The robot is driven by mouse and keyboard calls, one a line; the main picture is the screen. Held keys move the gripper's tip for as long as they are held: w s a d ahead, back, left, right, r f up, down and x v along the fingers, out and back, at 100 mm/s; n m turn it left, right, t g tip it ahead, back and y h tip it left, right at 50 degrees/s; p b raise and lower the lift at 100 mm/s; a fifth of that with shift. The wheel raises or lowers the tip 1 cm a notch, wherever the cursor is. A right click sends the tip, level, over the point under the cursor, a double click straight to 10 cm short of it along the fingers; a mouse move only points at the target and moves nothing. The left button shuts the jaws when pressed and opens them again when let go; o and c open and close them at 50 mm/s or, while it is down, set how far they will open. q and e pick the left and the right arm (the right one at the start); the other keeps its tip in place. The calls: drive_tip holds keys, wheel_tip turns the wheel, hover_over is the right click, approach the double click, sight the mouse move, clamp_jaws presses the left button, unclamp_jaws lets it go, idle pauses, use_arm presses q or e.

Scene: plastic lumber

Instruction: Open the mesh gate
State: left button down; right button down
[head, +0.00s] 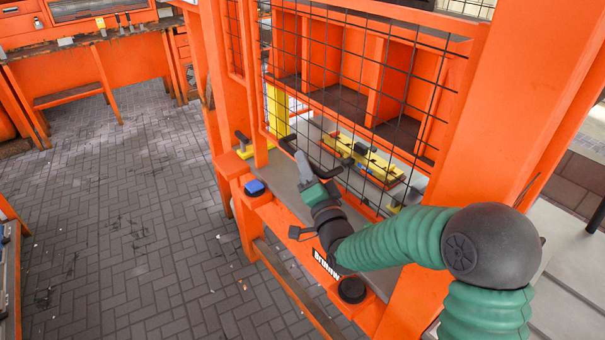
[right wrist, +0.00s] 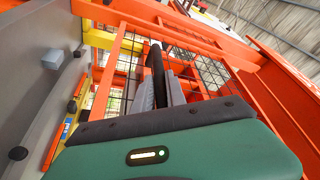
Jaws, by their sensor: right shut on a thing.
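The mesh gate (head: 345,75) is an orange frame with black wire mesh across the front of an orange machine; it also shows in the right wrist view (right wrist: 207,72). A dark bar handle (head: 325,168) sits low on the gate. My right gripper (head: 302,163) reaches in from the right and is shut on this handle. In the right wrist view, the grey fingers (right wrist: 163,90) stand around the dark handle bar (right wrist: 155,62), in front of the mesh. The fingers partly hide the handle. My left gripper is not in view.
A grey ledge (head: 283,182) runs below the gate, with a blue button box (head: 254,188) and a black knob (head: 352,289) on the orange front. A yellow part (head: 372,160) lies behind the mesh. An orange workbench (head: 105,65) stands at the far left. The paved floor (head: 140,200) between is clear.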

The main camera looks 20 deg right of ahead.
drive_tip(key=p, duration=1.1)
approach(312, 80)
drive_tip(key=w+a+r, duration=0.3)
drive_tip(key=r, duration=0.2)
drive_tip(key=shift+w, duration=0.3)
drive_tip(key=shift+a, duration=0.1)
drive_tip(key=c, duration=1.7)
unclamp_jaws()
drive_tip(key=shift+o, duration=1.3)
drive_tip(key=shift+f, duration=0.1)
drive_tip(key=shift+o, duration=0.4)
drive_tip(key=shift+d+f, duration=0.1)
drive_tip(key=shift+d, duration=0.2)
drive_tip(key=shift+a, duration=0.1)
